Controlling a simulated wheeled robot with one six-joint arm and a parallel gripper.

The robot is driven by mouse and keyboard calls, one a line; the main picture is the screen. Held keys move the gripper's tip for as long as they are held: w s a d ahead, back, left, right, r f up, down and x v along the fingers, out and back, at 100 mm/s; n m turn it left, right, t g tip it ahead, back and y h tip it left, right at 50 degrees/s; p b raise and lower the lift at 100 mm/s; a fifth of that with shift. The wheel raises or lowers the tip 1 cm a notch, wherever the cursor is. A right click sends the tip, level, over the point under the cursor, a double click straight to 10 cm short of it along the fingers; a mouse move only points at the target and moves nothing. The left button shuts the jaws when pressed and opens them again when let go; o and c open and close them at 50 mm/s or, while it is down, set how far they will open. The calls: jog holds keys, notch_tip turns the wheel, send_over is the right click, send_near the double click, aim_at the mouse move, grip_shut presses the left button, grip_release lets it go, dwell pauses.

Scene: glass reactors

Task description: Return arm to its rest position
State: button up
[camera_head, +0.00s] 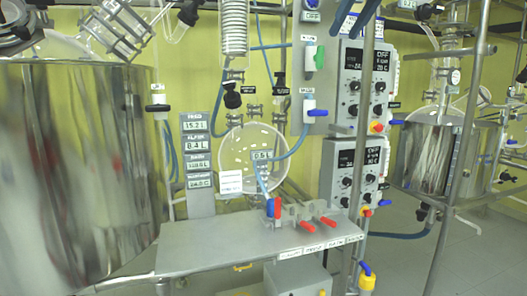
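My gripper and arm do not show in the head view, so I cannot see whether the gripper is open or shut. A grey metal shelf (215,247) is in the lower middle. It carries a valve block with two red handles (317,224) and a blue handle (277,207). A round pale vessel (252,160) sits behind the shelf, and its lower edge is hidden.
A large shiny vessel (75,165) fills the left side, and a smaller steel vessel (430,158) stands at the right. Control boxes (366,82) are mounted behind a vertical metal pole (361,130). Grey floor (402,255) shows at lower right.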

jog(key=s+f+m+g+h+p, duration=0.1)
jog(key=s+f+g, duration=0.15)
jog(key=f, duration=1.35)
jog(key=s+f+m+g+h+p, duration=0.1)
jog(key=s+f+m+g, duration=0.15)
jog(key=f, duration=1.45)
jog(key=s+f+g+h+p, duration=0.1)
jog(key=s+f+g, duration=0.2)
jog(key=s+f, duration=1.8)
jog(key=s+a, duration=0.1)
jog(key=s, duration=0.2)
jog(key=shift+f+p, duration=0.4)
jog(key=shift+s, duration=0.1)
